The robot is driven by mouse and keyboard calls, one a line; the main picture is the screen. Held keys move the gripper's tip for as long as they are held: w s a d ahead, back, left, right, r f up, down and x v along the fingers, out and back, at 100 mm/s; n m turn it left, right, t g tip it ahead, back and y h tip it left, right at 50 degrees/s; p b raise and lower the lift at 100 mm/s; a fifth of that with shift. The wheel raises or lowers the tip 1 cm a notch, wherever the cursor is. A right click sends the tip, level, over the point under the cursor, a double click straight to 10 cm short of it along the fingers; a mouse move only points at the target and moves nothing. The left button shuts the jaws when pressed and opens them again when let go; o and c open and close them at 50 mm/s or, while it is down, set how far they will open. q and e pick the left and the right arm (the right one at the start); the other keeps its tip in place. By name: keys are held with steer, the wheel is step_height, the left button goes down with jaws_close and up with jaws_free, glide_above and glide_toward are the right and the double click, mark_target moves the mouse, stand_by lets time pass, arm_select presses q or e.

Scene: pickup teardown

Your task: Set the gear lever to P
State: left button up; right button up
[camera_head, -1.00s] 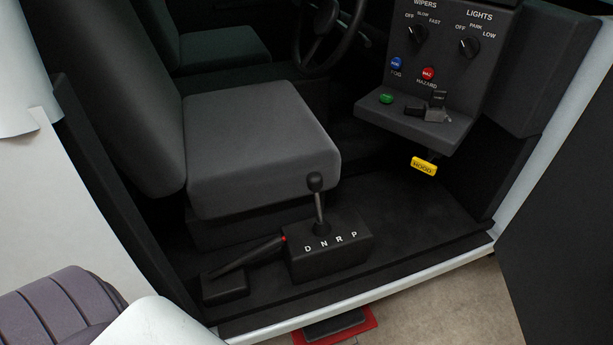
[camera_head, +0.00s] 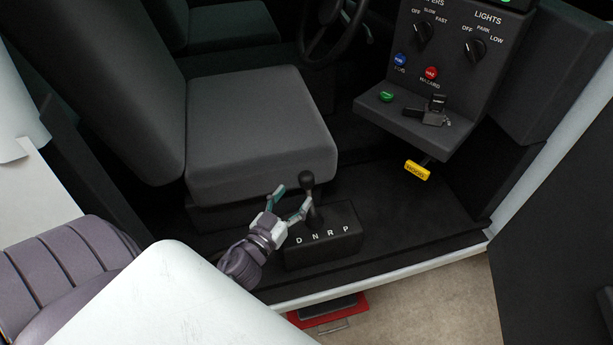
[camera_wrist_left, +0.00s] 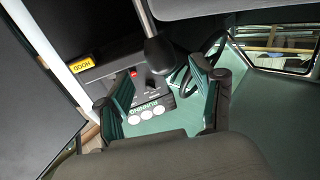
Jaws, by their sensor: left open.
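The gear lever has a dark round knob (camera_head: 306,180) on a thin shaft. It rises from a black box (camera_head: 350,242) marked D N R P, beside the seat. The lever leans a little left, away from the P end; its exact slot is hard to tell. My left gripper (camera_head: 292,198) is open just left of the knob, one finger close to the shaft. Whether they touch is unclear. In the left wrist view the knob (camera_wrist_left: 158,50) shows just beyond the two spread fingers (camera_wrist_left: 160,78), roughly between them. My right gripper is out of view.
The grey seat (camera_head: 260,130) stands right behind the lever. A dash panel (camera_head: 450,70) with knobs and buttons is at upper right, with a yellow HOOD handle (camera_head: 417,171) below. A red-edged object (camera_head: 328,310) lies below the white sill. My forearm hides the handbrake.

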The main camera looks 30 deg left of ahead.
mark_target(303, 185)
arm_select(q)
steer(key=w, duration=0.7)
steer(key=shift+a+p, duration=0.3)
steer(key=shift+p, duration=0.05)
jaws_close()
